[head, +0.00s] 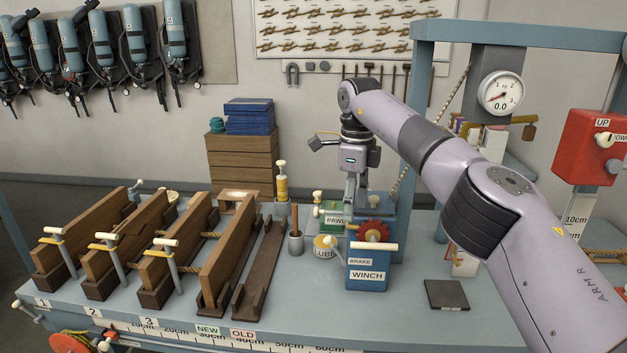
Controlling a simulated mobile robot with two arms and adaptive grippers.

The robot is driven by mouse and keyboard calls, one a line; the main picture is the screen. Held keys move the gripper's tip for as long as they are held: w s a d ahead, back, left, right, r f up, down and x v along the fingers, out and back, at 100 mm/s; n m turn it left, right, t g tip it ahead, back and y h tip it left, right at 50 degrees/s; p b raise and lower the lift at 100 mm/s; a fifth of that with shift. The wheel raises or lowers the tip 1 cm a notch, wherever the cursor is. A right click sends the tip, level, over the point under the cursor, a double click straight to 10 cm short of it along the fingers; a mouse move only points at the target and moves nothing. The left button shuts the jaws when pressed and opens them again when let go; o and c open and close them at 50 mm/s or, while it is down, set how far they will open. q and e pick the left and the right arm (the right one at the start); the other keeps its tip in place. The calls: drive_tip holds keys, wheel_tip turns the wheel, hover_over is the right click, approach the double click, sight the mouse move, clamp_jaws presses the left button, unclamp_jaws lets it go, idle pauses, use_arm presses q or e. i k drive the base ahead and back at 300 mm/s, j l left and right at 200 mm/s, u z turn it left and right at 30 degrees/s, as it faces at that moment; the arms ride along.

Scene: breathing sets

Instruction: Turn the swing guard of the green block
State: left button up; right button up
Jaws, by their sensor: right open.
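A small green block (332,209) with a label reading PAWL stands at the middle of the bench, behind and left of the blue winch block (369,260). A pale knob shows at its upper left, but I cannot make out its swing guard clearly. My right gripper (350,198) points down at the right side of the green block, in front of or beside it. It is open, and I cannot tell whether it touches the block. The fingertips are small and partly lost against the blocks. My left gripper is out of view.
The winch has a red toothed wheel (373,231) and a pale handle (374,246) close to the gripper. A dark pad (446,294) lies at right.

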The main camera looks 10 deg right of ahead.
sight(316, 195)
drive_tip(key=i, duration=1.35)
